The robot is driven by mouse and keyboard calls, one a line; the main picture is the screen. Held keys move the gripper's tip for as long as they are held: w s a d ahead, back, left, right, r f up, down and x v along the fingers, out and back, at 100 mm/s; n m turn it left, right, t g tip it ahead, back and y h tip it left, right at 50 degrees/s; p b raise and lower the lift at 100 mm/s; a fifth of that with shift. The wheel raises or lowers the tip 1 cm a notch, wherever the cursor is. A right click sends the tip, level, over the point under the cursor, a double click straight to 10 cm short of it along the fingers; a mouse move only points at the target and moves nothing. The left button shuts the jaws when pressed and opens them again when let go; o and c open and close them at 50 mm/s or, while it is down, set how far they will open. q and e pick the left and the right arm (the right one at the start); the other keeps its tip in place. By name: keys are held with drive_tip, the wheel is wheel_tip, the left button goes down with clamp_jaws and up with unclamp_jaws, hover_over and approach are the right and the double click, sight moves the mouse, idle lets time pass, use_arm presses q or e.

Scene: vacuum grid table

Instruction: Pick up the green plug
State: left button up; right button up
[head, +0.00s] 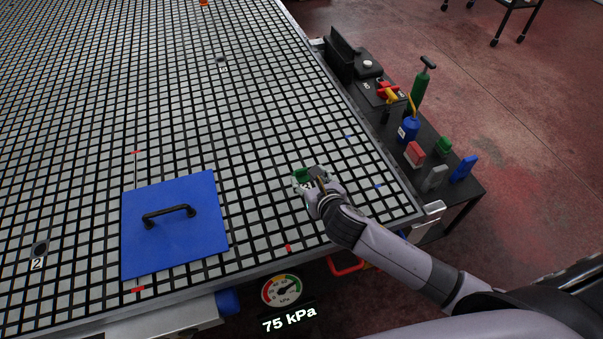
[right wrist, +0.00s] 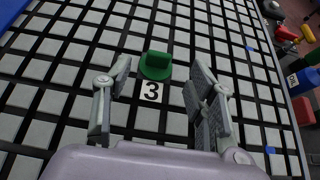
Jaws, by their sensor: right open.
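The green plug (right wrist: 156,66) sits on the grid table beside a white label marked 3 (right wrist: 151,91). It has a round base with a raised grip on top. In the right wrist view my right gripper (right wrist: 160,75) is open, with one finger on each side of the plug and no visible contact. In the head view the plug (head: 301,175) shows partly behind my right gripper (head: 316,177), near the table's right front part. My left gripper is not in view.
A blue plate with a black handle (head: 175,240) lies on the table (head: 90,130) to the left. A black side bench (head: 455,190) with bottles and coloured blocks stands right of the table. A pressure gauge (head: 281,291) reads 75 kPa at the front edge.

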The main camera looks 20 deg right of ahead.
sight(302, 171)
drive_tip(key=shift+p+x, duration=0.45)
drive_tip(key=shift+x, duration=2.45)
drive_tip(key=shift+c, duration=0.2)
drive_tip(key=c, duration=1.1)
drive_tip(key=shift+o, duration=0.2)
drive_tip(key=shift+r, duration=0.1)
